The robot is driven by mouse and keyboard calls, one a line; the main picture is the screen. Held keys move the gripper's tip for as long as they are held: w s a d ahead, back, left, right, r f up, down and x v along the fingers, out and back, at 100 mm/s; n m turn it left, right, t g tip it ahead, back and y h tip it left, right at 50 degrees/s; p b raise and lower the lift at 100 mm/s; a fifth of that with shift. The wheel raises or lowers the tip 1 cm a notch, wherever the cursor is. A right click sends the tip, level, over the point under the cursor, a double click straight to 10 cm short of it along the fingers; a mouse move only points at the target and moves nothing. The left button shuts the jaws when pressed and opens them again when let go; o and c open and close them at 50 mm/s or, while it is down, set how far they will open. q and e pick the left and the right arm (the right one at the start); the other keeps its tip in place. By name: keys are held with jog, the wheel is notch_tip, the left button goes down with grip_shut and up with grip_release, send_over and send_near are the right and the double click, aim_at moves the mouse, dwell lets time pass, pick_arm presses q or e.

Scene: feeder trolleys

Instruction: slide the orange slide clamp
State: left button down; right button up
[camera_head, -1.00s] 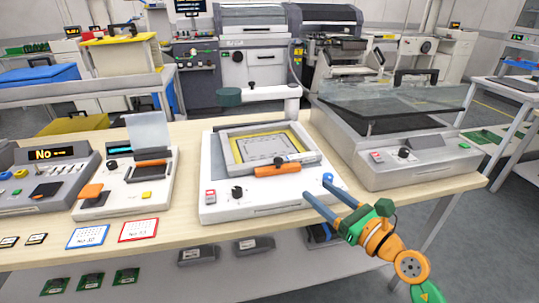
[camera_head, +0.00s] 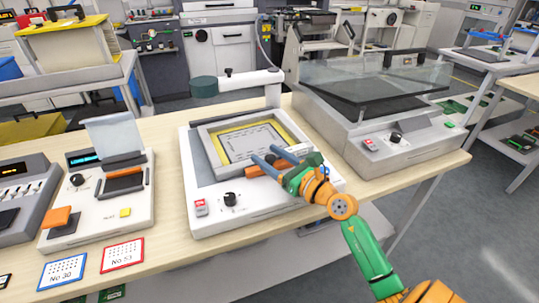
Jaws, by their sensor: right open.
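The orange slide clamp (camera_head: 252,170) lies along the front edge of the grey frame (camera_head: 207,146) on the white printer-like unit (camera_head: 262,203) in the middle of the bench. My right gripper (camera_head: 263,154) comes in from the lower right, with its two blue-grey fingers spread over the clamp. The fingers hide part of the clamp, mostly its right portion. I cannot tell whether they touch it. The gripper is open with nothing visibly held. My left gripper is not in view.
A grey unit with a raised glass lid (camera_head: 380,85) stands close on the right. A white device (camera_head: 115,198) with an orange block (camera_head: 57,217) stands on the left. A green round-ended arm (camera_head: 203,87) rises behind the middle unit. Blue- and red-edged cards (camera_head: 122,254) lie at the front left.

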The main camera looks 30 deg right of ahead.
jog(key=shift+s, duration=0.1)
grip_shut()
dwell(1.3)
